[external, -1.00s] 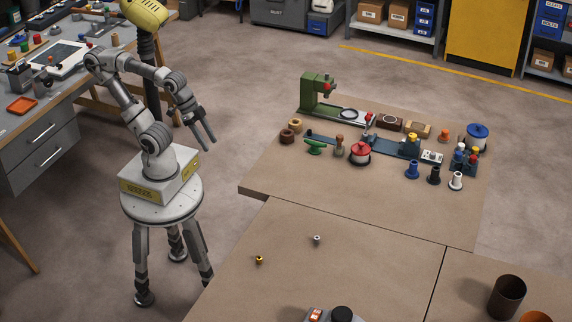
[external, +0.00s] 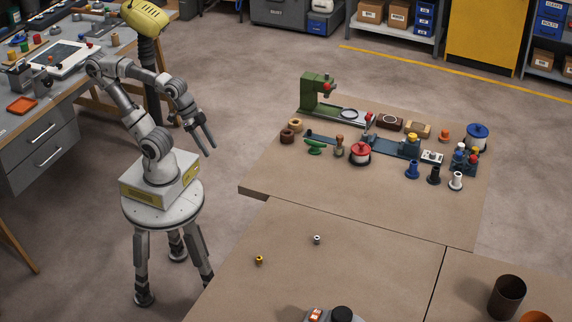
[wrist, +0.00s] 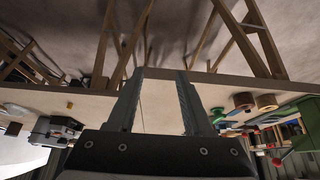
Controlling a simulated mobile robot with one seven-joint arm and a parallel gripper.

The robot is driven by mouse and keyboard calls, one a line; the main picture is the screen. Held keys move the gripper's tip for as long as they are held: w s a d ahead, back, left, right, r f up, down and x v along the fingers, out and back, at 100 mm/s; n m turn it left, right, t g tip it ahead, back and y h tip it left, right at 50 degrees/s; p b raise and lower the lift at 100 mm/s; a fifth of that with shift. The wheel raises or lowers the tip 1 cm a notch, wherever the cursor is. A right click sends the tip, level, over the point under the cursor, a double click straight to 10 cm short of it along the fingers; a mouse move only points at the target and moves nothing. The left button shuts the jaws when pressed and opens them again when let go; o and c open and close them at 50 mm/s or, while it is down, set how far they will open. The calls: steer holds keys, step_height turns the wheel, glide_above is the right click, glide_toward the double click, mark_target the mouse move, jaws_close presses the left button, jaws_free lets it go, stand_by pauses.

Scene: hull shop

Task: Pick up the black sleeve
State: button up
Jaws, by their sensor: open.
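The black sleeve (external: 434,176) stands upright with a flared base on the brown table at the right, between a blue sleeve (external: 412,170) and a white sleeve (external: 456,181). My gripper (external: 206,143) is far to the left of it, in the air beside the table, fingers pointing down and to the right. In the wrist view my gripper (wrist: 160,76) shows two parted fingers with nothing between them. I cannot make out the black sleeve in the wrist view.
A red-lidded pot (external: 361,153), a green press (external: 318,94), a blue-lidded pot (external: 477,137) and several small parts crowd the table's back. The front of the table (external: 350,192) is mostly bare. A workbench (external: 40,95) stands at the left.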

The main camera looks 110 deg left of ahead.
steer(key=shift+c, duration=1.1)
steer(key=shift+w, duration=0.1)
